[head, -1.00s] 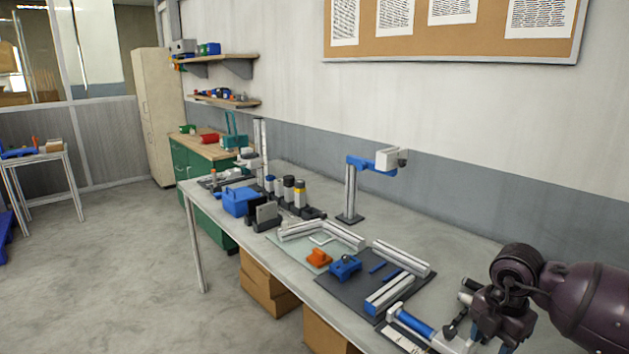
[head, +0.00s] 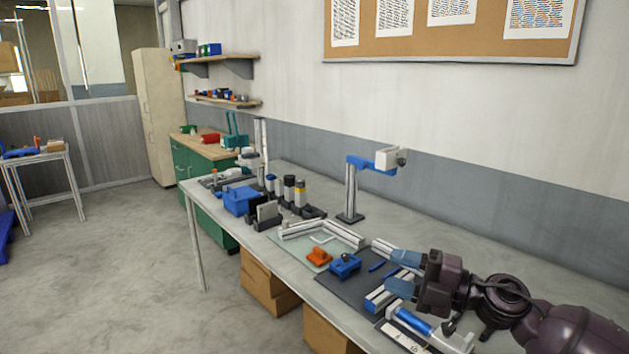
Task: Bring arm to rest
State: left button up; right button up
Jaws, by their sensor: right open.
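My right arm comes in from the lower right, and its gripper (head: 398,273) is over the right part of the workbench (head: 290,254). Its two blue-grey fingers are spread apart, pointing left, with nothing seen between them. The fingers hide part of the aluminium rails (head: 383,247) and the dark mat (head: 338,284) beyond. A white and blue device (head: 418,324) lies below the gripper at the bench's front right. My left gripper does not show.
A blue-armed stand (head: 350,193) rises behind the mat. An orange part (head: 319,256) and a blue part (head: 345,265) lie left of the gripper. A blue box (head: 241,201) and several dark cylinders stand further left. Cardboard boxes (head: 268,285) are under the bench.

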jog(key=s+d+f+m+t+h, duration=0.1)
jog(key=d+f+m+t+h, duration=0.4)
jog(key=f+m, duration=0.4)
jog(key=s+d+f+m+t+h, duration=0.2)
jog(key=d+f+m+t+h, duration=0.2)
jog(key=f+m+h, duration=0.55)
jog(key=s+d+f+m+g+h, duration=0.1)
jog(key=s+d+f+m+g, duration=0.1)
jog(key=s+f+m, duration=0.3)
jog(key=s+d+f+m+g+h, duration=0.1)
jog(key=s+f+m+g, duration=0.2)
jog(key=s+f, duration=0.7)
jog(key=s+m, duration=0.2)
jog(key=s, duration=0.3)
jog(key=shift+s+d+f, duration=0.4)
jog(key=shift+h, duration=0.25)
